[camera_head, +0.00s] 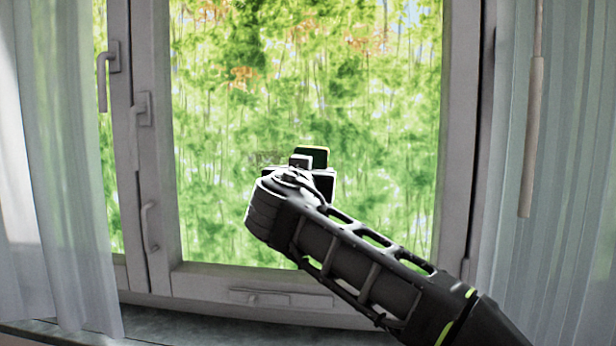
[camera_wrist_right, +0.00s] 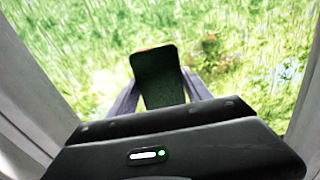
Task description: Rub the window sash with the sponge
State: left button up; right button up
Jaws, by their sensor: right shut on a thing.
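The window sash (camera_head: 158,190) is a pale grey-white frame around a large glass pane (camera_head: 230,120). The gripper is shut on the sponge (camera_head: 317,152), a dark green block with a thin yellowish edge. In the right wrist view the sponge (camera_wrist_right: 158,75) stands up between the two fingers, with the pane behind it. Whether the sponge touches the glass cannot be told. My left gripper is not in view.
Sheer curtains hang at the left (camera_head: 60,170) and right (camera_head: 560,150). A wooden rod (camera_head: 532,135) hangs before the right curtain. Window handles (camera_head: 107,75) stick out at the left. A grey sill (camera_head: 190,328) runs below. The pane's upper part is clear of obstacles.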

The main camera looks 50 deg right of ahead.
jog(key=shift+w+a, duration=0.1)
jog(key=shift+w, duration=0.05)
jog(key=shift+w+a+b, duration=0.25)
jog(key=shift+w+a, duration=0.2)
jog(key=shift+w, duration=0.25)
jog(key=shift+w+a+b, duration=0.25)
jog(key=shift+w+a, duration=0.2)
jog(key=shift+w, duration=0.25)
jog(key=shift+w+a, duration=0.1)
jog(key=w+a, duration=0.2)
jog(key=shift+w+b, duration=0.3)
jog(key=shift+w, duration=0.05)
jog(key=w+a, duration=0.1)
jog(key=w, duration=0.1)
jog(key=shift+w+a, duration=0.35)
jog(key=shift+w, duration=0.05)
